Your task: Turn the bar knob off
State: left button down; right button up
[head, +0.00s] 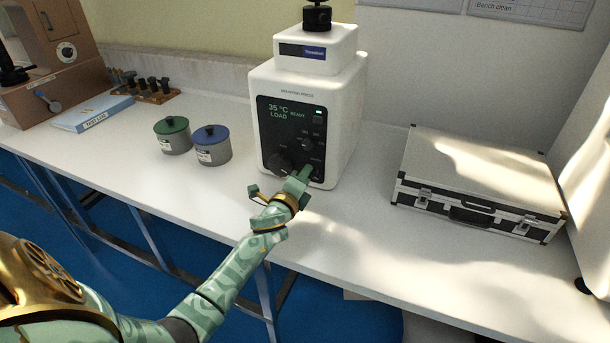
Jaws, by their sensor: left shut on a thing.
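The white mounting press (345,115) stands on the bench with its dark control panel (270,130) facing me. The display reads 35 °C, LOAD and READY, and a small green light shows at the panel's upper right. My left gripper (304,173) is at the lower right of the panel, shut on what seems to be the bar knob. The fingers hide that knob, so I cannot tell its angle. A large dark round knob (279,164) is just left of the fingers, and a smaller knob (306,143) is above them. My right gripper is not in view.
Green-lidded (173,136) and blue-lidded (210,145) canisters stand left of the press. A silver case (480,175) lies to the right. A blue-and-white box (92,113) and a brown tester (65,75) are at the far left. The bench front is clear.

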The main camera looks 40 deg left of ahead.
pick_arm(q)
jog(key=shift+a+f+n, duration=0.1)
jog(key=shift+f+n, duration=0.1)
jog(key=shift+n, duration=0.85)
jog(key=shift+f+n, duration=0.2)
jog(key=shift+n, duration=0.85)
jog(key=c, duration=1.4)
grip_release()
jog(key=shift+c, duration=0.2)
jog(key=shift+s, duration=0.1)
jog(key=shift+s+p, duration=0.3)
jog(key=p+v, duration=0.2)
jog(key=v, duration=1.2)
jog(key=shift+s+d, duration=0.25)
jog(key=shift+s, duration=0.05)
jog(key=shift+s+d+p, duration=0.1)
jog(key=shift+s+p, duration=0.2)
jog(key=shift+s, duration=0.1)
